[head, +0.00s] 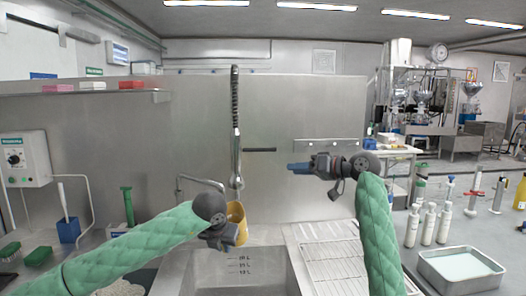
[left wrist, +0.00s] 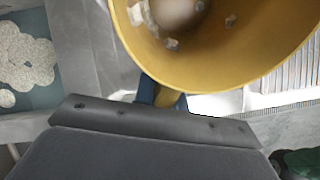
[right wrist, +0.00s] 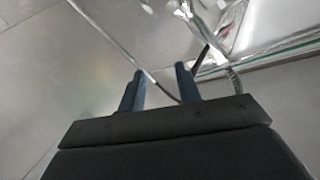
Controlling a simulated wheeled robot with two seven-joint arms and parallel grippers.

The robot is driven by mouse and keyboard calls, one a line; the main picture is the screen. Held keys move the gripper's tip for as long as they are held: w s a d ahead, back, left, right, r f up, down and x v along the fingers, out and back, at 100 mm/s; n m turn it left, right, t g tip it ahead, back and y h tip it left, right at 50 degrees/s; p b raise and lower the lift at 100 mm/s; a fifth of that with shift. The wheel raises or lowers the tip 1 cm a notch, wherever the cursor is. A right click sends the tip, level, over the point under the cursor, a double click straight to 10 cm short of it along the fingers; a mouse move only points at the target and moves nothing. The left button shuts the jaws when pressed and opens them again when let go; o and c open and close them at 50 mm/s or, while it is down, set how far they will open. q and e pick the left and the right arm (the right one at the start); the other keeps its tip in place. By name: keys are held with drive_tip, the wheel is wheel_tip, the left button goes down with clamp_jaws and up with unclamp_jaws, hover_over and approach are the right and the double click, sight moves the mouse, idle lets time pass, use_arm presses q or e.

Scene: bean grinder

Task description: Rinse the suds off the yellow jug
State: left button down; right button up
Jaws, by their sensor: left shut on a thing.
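The yellow jug (head: 241,229) is held above the sink (head: 272,284), close below the hanging spray hose (head: 236,105) and its metal spray head (head: 236,182). My left gripper (head: 222,236) is shut on the jug. In the left wrist view the jug (left wrist: 225,70) is seen into from its rim, and several pale lumps of suds (left wrist: 171,44) cling to its inside wall. The part of the jug between my left fingers is mostly hidden. My right gripper (head: 300,167) is raised to the right of the hose, empty. Its blue fingers (right wrist: 160,88) stand apart.
A wire drying rack (head: 333,262) lies right of the sink. A metal tray (head: 460,268) and several white bottles (head: 428,224) stand farther right. Brushes (head: 38,256) and a blue holder (head: 68,230) are at the left. A curved faucet (head: 200,181) stands behind the sink.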

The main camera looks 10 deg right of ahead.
sight(263, 150)
drive_tip(key=w+a+r+g+y, duration=0.1)
drive_tip(key=a+y, duration=0.1)
drive_tip(key=a, duration=0.1)
drive_tip(key=w+a+r+m+g+y, duration=0.1)
drive_tip(key=w+a+r+y, duration=0.1)
drive_tip(key=a, duration=0.2)
drive_tip(key=w+a+r+m+y, duration=0.1)
drive_tip(key=a+r+y, duration=0.1)
drive_tip(key=a, duration=0.1)
drive_tip(key=shift+w+a+r+g, duration=0.1)
drive_tip(key=shift+w+a+g, duration=0.05)
drive_tip(key=shift+a+g, duration=0.2)
idle(0.4)
clamp_jaws()
